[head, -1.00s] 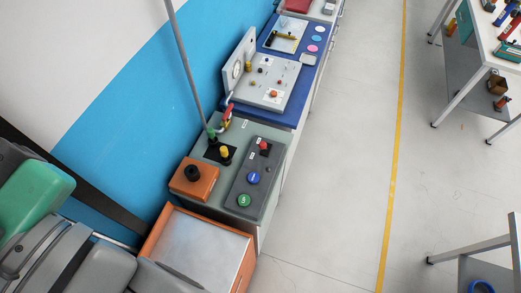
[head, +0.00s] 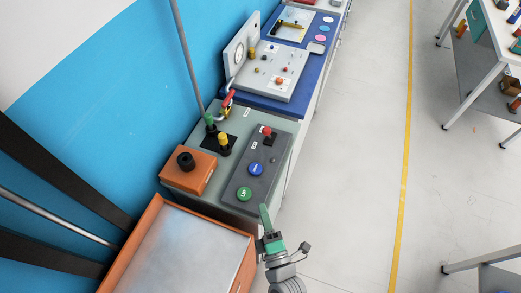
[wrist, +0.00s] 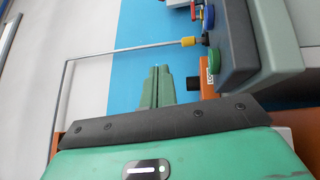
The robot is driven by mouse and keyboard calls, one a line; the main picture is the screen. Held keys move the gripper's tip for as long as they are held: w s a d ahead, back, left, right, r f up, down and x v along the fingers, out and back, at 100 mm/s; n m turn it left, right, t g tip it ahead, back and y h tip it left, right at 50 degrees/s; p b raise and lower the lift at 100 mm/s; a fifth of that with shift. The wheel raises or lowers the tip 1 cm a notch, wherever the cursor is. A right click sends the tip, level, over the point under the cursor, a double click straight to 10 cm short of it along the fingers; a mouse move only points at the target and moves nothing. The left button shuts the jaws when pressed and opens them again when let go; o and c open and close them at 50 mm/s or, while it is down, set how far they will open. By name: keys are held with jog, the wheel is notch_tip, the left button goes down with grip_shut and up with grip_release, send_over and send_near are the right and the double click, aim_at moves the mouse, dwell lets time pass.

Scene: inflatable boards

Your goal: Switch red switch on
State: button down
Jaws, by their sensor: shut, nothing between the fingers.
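A small red knob (head: 267,131) stands at the far end of the dark control panel (head: 246,180); I cannot tell its position. A blue button (head: 255,169) and a green button (head: 244,194) sit nearer on the same panel. My gripper (head: 264,212), with green fingers, is shut and empty just off the panel's near right corner, apart from the red knob. In the wrist view, the shut fingers (wrist: 156,86) point toward the blue wall, with the green button (wrist: 214,58) and blue button (wrist: 208,16) to their right.
An orange box (head: 187,171) with a black knob stands left of the panel. Yellow (head: 223,139) and green (head: 209,120) levers and a red-handled valve (head: 228,98) are behind it. An orange-edged tray (head: 190,250) is in front.

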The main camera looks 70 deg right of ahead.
jog(key=s+f+g, duration=0.1)
jog(key=s+f, duration=0.1)
jog(key=shift+s+f+h, duration=0.3)
jog(key=shift+s, duration=0.05)
jog(key=shift+d, duration=0.1)
jog(key=b, duration=0.4)
send_near(268, 135)
jog(key=w, duration=0.4)
jog(key=w+d, duration=0.1)
jog(key=w, duration=0.2)
jog(key=shift+f, duration=0.15)
jog(key=shift+s+d+b, duration=0.25)
jog(key=shift+d+b, duration=0.2)
jog(key=shift+d, duration=0.1)
jog(key=shift+s+d+b, duration=0.2)
jog(key=shift+d+b, duration=0.25)
jog(key=shift+d, duration=0.15)
jog(key=shift+d+r, duration=0.4)
jog(key=shift+d, duration=0.1)
jog(key=shift+r, duration=0.15)
